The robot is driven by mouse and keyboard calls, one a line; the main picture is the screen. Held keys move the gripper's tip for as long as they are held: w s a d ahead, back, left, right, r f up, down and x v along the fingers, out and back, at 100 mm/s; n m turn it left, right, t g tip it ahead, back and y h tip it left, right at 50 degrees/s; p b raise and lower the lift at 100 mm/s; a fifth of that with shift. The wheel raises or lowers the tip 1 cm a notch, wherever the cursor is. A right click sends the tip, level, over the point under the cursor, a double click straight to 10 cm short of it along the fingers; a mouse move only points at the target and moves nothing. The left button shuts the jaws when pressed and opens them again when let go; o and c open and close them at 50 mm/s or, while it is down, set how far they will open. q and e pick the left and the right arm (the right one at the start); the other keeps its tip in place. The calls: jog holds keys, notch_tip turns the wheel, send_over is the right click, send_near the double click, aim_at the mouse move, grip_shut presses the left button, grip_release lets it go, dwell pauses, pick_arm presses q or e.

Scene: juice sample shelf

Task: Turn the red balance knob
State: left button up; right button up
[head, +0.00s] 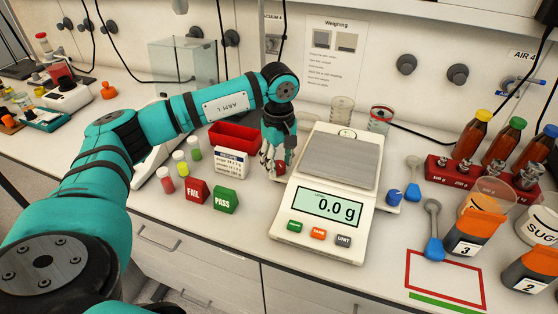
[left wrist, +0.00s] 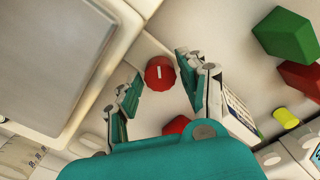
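The red knob (head: 280,168) sits at the left side of the white balance (head: 318,236), low near the bench. It shows as a round red disc with a white mark in the left wrist view (left wrist: 160,74). My left gripper (head: 276,163) points down over it. Its fingers (left wrist: 158,70) are open, one on each side of the knob, with visible gaps, so I see no grip on it. The balance display reads 0.0 g and its pan (head: 340,158) is empty. My right gripper is not in view.
A red FAIL block (head: 196,190), a green PASS block (head: 225,200) and a red bin (head: 236,136) stand left of the gripper. A blue knob (head: 393,197) is on the balance's right side. Bottles and a red weight rack (head: 437,169) stand further right.

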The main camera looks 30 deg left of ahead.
aim_at(279, 163)
pick_arm(q)
jog(key=shift+r, duration=0.1)
notch_tip(279, 163, up, 12)
dwell(0.4)
dwell(0.4)
